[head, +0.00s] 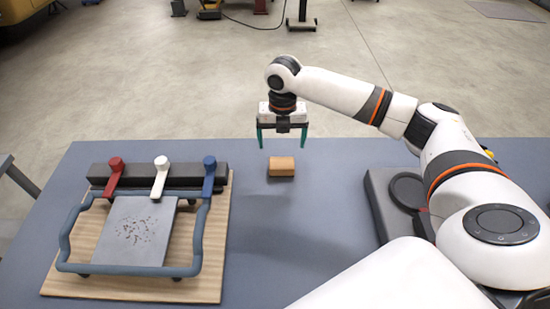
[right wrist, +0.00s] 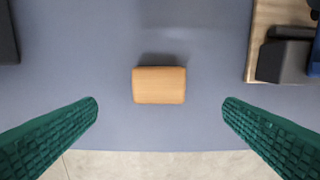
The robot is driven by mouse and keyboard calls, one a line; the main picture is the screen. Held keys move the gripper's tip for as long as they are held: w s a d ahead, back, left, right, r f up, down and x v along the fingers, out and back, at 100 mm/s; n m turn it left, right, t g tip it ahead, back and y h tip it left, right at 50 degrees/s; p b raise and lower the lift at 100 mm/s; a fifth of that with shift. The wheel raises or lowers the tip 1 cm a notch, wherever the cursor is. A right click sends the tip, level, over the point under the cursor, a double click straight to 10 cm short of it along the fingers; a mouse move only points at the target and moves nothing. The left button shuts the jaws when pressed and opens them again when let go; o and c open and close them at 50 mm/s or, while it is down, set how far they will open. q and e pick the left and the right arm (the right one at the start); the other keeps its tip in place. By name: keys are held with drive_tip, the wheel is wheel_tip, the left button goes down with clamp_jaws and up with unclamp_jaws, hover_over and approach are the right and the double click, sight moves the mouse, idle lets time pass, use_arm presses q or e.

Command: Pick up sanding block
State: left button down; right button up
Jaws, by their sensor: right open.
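The sanding block is a small orange-tan block (head: 282,167) lying on the blue-grey table near its far edge. In the right wrist view the block (right wrist: 159,85) sits centred, ahead of the two green fingertips and between their lines. My right gripper (head: 282,143) is open and empty, pointing down above and slightly beyond the block, apart from it. Its green fingers also show in the right wrist view (right wrist: 160,110), spread wider than the block. My left gripper is not in view.
A wooden board (head: 222,230) at left carries a blue-handled frame, a grey plate (head: 145,228) and red, white and blue levers. A dark grey tray (head: 382,205) lies at right, partly behind my arm. The table (head: 300,225) around the block is clear.

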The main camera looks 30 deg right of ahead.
sight(282, 163)
drive_tip(key=f, duration=0.3)
drive_tip(key=shift+s+f+p, duration=0.3)
drive_tip(key=shift+s+f, duration=0.1)
drive_tip(key=shift+w+f, duration=0.2)
drive_tip(key=shift+f, duration=0.4)
wheel_tip(282, 163, down, 4)
drive_tip(key=shift+r+p, duration=0.2)
drive_tip(key=shift+p, duration=0.5)
drive_tip(key=shift+f, duration=0.6)
drive_tip(key=c, duration=1.1)
wheel_tip(282, 163, up, 10)
drive_tip(key=shift+r+b, duration=0.1)
drive_tip(key=shift+b, duration=0.65)
drive_tip(key=o, duration=0.5)
drive_tip(key=shift+a, duration=0.1)
drive_tip(key=c, duration=0.4)
